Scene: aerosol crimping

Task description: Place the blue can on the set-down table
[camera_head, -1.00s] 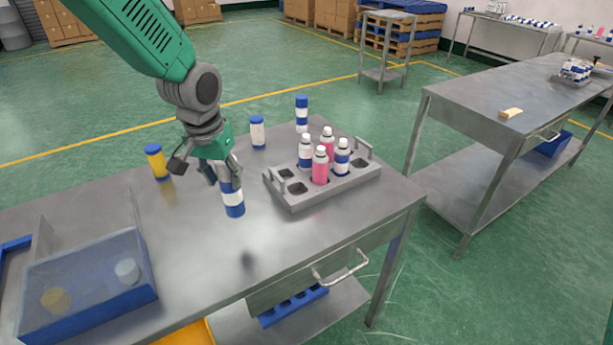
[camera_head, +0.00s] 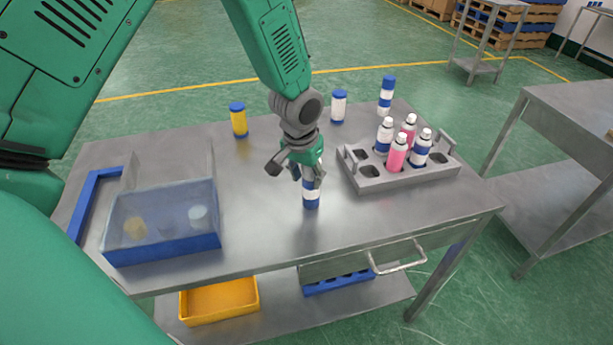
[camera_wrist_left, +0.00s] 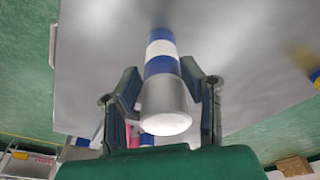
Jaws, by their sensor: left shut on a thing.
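The can (camera_head: 311,197) with blue and white bands is in my left gripper (camera_head: 308,179), over the near middle of the steel table (camera_head: 255,240). In the left wrist view the can (camera_wrist_left: 160,68) is between the two fingers, with its bare silver end toward the camera. The fingers are closed around it. I cannot tell if its lower end touches the tabletop. A second steel table (camera_head: 575,105) shows in part at the right edge; I cannot tell which is the set-down table. My right gripper is not in view.
A grey rack (camera_head: 400,180) with several pink and blue-white bottles stands right of the can. A blue-based clear box (camera_head: 165,248) sits at left.

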